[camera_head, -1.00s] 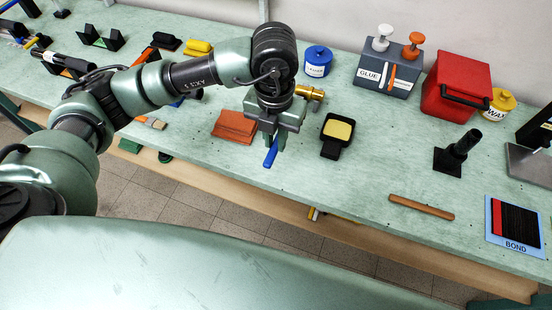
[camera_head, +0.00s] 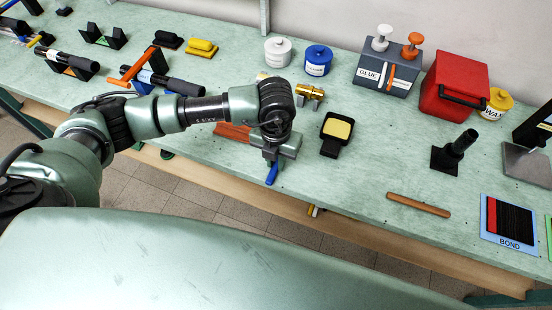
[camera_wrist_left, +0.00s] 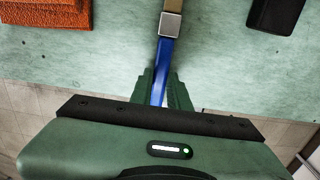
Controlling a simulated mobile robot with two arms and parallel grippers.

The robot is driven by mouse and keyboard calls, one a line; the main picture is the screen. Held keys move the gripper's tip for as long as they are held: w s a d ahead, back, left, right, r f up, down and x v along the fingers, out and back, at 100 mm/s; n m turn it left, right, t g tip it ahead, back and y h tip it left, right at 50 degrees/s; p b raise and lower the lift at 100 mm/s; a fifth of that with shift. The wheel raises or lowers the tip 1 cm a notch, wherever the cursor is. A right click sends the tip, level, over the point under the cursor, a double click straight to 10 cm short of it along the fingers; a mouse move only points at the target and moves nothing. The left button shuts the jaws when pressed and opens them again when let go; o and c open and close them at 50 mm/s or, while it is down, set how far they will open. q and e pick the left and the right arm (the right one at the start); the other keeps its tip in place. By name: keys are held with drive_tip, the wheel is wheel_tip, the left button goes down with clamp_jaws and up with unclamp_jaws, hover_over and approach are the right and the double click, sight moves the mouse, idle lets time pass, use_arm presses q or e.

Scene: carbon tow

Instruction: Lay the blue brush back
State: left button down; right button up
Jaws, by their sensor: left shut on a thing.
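My left gripper (camera_head: 271,158) is near the front edge of the bench, shut on the blue handle of a brush. The blue brush (camera_head: 272,174) shows only its handle end below the gripper in the head view. In the left wrist view the blue handle (camera_wrist_left: 162,62) runs up from between my green fingers (camera_wrist_left: 164,88) to a silver metal collar and a light tan part at the top edge. The brush tip is out of that frame. I cannot tell if the brush touches the bench. My right gripper is not in view.
An orange-brown pad (camera_head: 233,131) lies left of the gripper, partly hidden by my arm. A black holder with a yellow pad (camera_head: 337,129) lies to the right. A brass fitting (camera_head: 310,92) and white and blue tubs (camera_head: 318,60) stand behind.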

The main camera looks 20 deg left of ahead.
sight(276, 166)
use_arm(q)
drive_tip(key=shift+f, duration=0.2)
drive_tip(key=c, duration=1.3)
unclamp_jaws()
drive_tip(key=shift+r, duration=0.1)
drive_tip(key=shift+c, duration=0.2)
drive_tip(key=shift+r, duration=0.3)
drive_tip(key=shift+w+r, duration=0.1)
drive_tip(key=shift+r, duration=0.25)
wheel_tip(276, 166, up, 11)
drive_tip(key=b, duration=0.3)
